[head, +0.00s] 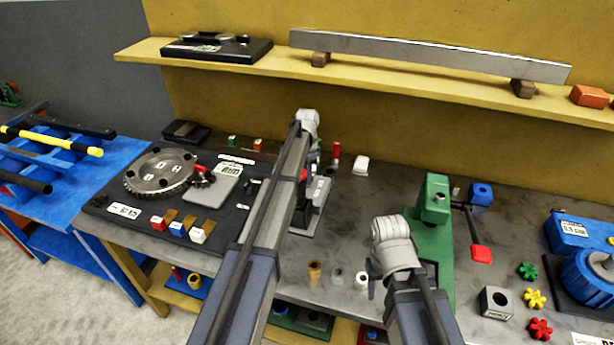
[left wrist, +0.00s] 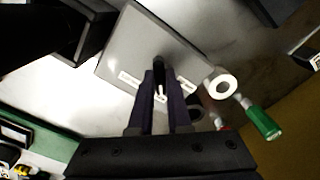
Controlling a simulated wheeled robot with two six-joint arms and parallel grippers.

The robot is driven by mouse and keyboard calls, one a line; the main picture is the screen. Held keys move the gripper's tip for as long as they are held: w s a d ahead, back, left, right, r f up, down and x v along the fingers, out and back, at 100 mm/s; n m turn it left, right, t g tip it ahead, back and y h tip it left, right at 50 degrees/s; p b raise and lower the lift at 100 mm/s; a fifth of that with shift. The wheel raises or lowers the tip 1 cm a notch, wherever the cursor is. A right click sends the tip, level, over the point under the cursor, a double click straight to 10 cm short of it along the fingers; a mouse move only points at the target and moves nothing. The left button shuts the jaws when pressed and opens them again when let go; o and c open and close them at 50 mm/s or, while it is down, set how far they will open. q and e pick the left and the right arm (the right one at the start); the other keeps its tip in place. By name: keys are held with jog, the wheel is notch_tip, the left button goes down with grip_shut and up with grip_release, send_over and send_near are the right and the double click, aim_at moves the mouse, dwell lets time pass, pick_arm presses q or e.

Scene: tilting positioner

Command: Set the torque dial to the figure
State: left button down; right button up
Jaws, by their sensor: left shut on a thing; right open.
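A grey device with a white label (head: 319,190) stands on the bench, partly hidden behind my left arm. In the left wrist view, a grey plate-like surface (left wrist: 135,48) with white labels lies under my left gripper (left wrist: 160,75). The left gripper is shut on a small dark part at this surface, mostly hidden between the fingers; I take it to be the torque dial. Its setting and the wanted figure cannot be read. My right gripper (head: 374,273) is open, beside the green press, and mostly hidden by its own wrist.
A green press (head: 433,225) with a red-ended lever stands right of my right arm. A black board (head: 110,190) with a round toothed plate (head: 160,171) lies left. Small cylinders, colored knobs and a blue motor (head: 592,272) occupy the bench. A yellow shelf (head: 400,86) runs behind.

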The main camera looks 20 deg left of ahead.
pick_arm(q)
jog(key=shift+m, duration=0.9)
jog(key=c, duration=0.9)
grip_release()
jog(key=shift+o, duration=0.2)
jog(key=shift+r, duration=0.15)
notch_tip(320, 180, up, 8)
jog(key=p, duration=0.8)
jog(key=shift+f, duration=0.2)
